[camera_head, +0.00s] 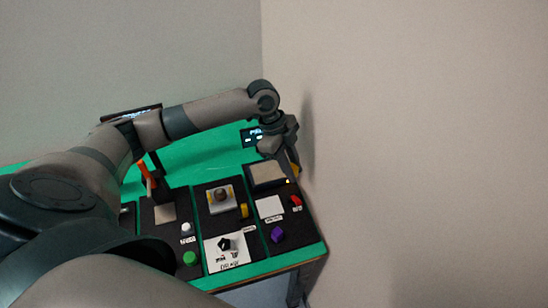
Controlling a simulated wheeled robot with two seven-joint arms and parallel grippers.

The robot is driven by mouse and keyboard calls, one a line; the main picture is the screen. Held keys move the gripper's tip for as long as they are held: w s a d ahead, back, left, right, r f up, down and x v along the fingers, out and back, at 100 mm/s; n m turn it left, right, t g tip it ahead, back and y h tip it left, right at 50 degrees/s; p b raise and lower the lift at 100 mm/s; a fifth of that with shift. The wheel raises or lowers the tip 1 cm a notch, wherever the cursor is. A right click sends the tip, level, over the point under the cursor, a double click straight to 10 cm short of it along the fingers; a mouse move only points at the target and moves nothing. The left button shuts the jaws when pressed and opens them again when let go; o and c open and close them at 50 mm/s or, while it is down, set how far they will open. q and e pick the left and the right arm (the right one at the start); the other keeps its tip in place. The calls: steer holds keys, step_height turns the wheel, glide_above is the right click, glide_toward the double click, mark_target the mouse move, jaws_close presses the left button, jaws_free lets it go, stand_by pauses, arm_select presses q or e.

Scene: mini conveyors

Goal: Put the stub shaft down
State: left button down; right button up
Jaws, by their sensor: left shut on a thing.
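My left gripper (290,171) is at the back right corner of the green table, pointing down over the right-hand dark panel. Its fingers are close together. The stub shaft between them is too small and too covered by the fingers to make out clearly. I cannot tell whether the fingertips touch the panel. My right gripper is not in view.
The green table (208,151) holds dark panels. On them are a purple block (277,235), a red piece (296,201), a white square (269,208), a yellow piece (244,211), a green button (190,258) and an orange lever (146,171). A wall stands close on the right.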

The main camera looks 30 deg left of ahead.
mark_target(273, 173)
arm_select(q)
steer(key=shift+w+a+m+p, duration=0.35)
steer(key=shift+m, duration=0.25)
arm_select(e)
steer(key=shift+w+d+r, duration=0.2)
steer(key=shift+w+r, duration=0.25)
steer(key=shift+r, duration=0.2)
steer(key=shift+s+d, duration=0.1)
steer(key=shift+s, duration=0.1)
